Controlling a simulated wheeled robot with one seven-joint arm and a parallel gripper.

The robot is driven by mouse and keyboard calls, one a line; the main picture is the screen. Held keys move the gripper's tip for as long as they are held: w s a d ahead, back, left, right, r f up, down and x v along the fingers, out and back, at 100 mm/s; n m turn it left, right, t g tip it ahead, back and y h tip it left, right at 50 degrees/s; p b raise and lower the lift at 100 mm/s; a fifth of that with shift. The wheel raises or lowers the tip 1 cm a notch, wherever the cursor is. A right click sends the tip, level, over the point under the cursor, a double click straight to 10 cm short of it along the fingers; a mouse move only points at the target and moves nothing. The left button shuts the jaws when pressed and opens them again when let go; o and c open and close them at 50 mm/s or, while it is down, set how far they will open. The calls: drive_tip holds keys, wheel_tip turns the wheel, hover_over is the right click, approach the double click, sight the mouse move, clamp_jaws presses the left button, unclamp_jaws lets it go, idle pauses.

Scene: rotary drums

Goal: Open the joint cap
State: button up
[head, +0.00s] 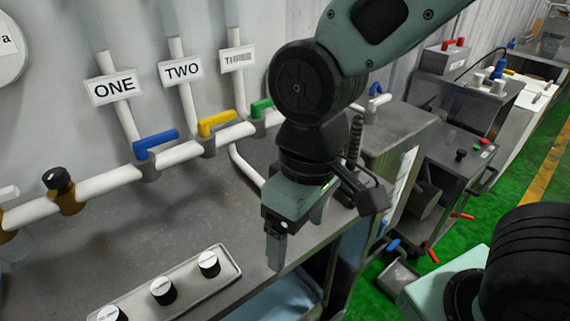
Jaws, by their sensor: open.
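No part is labelled as the joint cap, so I cannot tell for sure which it is. My gripper (298,234) is in the middle of the head view, pointing down over the right end of the grey worktop (150,240). It is open, with nothing seen between its fingers, and well to the right of the black cap. My arm hides the right part of the pipe.
Blue (155,142), yellow (216,123) and green (261,107) valve handles line the pipe. A tray (190,284) with black-and-white knobs lies in front. A control cabinet (455,160) stands at right beside green floor.

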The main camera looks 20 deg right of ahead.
drive_tip(key=w+d+r+m+p, duration=0.2)
drive_tip(key=w+r+m+p, duration=0.15)
drive_tip(key=w, duration=0.35)
drive_tip(key=w+d+r+m+h+p, duration=0.1)
drive_tip(key=w+d+r+m+p, duration=0.1)
drive_tip(key=w+r, duration=0.3)
drive_tip(key=w+d+r+m+p, duration=0.2)
drive_tip(key=w+m+p, duration=0.1)
drive_tip(key=w, duration=0.5)
drive_tip(key=shift+n, duration=0.25)
wheel_tip(320, 180, down, 17)
drive_tip(key=shift+a+r+p, duration=0.1)
drive_tip(key=shift+p, duration=0.2)
drive_tip(key=c, duration=1.4)
